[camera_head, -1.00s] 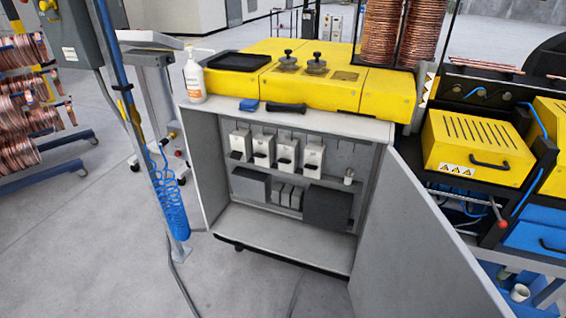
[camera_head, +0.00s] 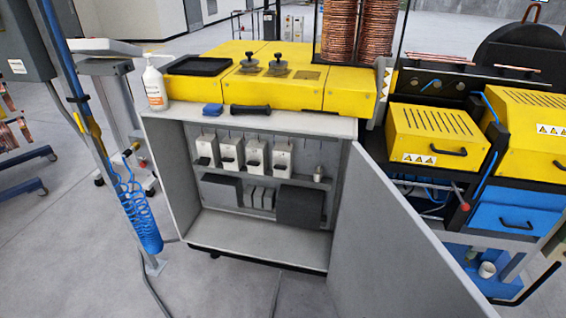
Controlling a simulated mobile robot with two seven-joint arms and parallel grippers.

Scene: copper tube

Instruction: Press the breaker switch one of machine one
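The machine's cabinet (camera_head: 260,251) stands open in front of me under a yellow top (camera_head: 272,92). Its grey door (camera_head: 385,240) is swung out to the right. Inside, several white breaker switch units with dark lower parts hang in a row on the upper rail. The leftmost breaker unit (camera_head: 205,147) is at the left of this row, and the rightmost (camera_head: 281,155) is at the right. Smaller grey modules (camera_head: 258,197) sit on the lower rail between two dark boxes. Neither of my grippers is in view.
A white pump bottle (camera_head: 154,88), a blue block (camera_head: 212,110) and a black handle (camera_head: 250,109) are on the cabinet top. A post with a blue coiled hose (camera_head: 137,212) stands at the left. A yellow box (camera_head: 437,135) is right. Floor in front is free.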

